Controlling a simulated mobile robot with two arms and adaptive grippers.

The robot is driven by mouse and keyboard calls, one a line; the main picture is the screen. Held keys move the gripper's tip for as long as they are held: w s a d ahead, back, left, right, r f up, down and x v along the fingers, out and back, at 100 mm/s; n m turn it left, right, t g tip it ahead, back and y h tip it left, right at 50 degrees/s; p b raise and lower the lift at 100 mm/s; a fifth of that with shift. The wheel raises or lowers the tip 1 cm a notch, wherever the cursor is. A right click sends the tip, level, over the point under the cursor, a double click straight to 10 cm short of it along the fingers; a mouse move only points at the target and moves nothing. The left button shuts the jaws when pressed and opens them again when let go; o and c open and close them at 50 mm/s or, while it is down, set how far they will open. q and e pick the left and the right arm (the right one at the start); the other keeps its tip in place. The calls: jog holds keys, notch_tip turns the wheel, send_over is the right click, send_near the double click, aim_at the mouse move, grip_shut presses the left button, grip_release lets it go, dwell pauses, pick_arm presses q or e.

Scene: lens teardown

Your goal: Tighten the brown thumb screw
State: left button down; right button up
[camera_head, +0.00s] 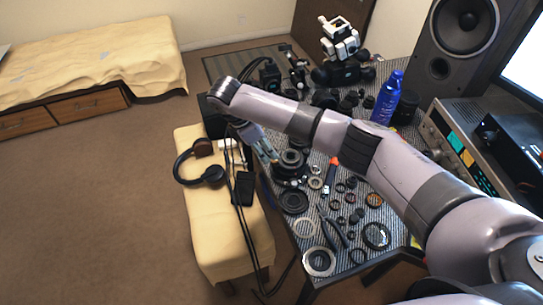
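My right arm reaches in from the right across the table. Its gripper (270,155) points down at the table's left edge, beside a black lens body (291,162). The fingers are small and partly merged with the dark parts behind them, so I cannot tell whether they are open or touch the lens. I cannot make out the brown thumb screw; it is too small or hidden here. My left gripper is not in view.
Lens rings and parts cover the striped table (310,270), with black pliers (333,232) and an orange-tipped tool (331,175). A blue bottle (387,98) stands behind my arm. Headphones (203,165) and a phone (243,188) lie on the yellow bench (235,250). Cables hang between.

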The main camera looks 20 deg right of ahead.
aim_at(272, 161)
jog(key=x, duration=0.5)
jog(key=shift+f, duration=0.3)
jog(key=shift+d, duration=0.1)
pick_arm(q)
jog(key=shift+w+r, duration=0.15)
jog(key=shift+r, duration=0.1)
pick_arm(e)
grip_shut()
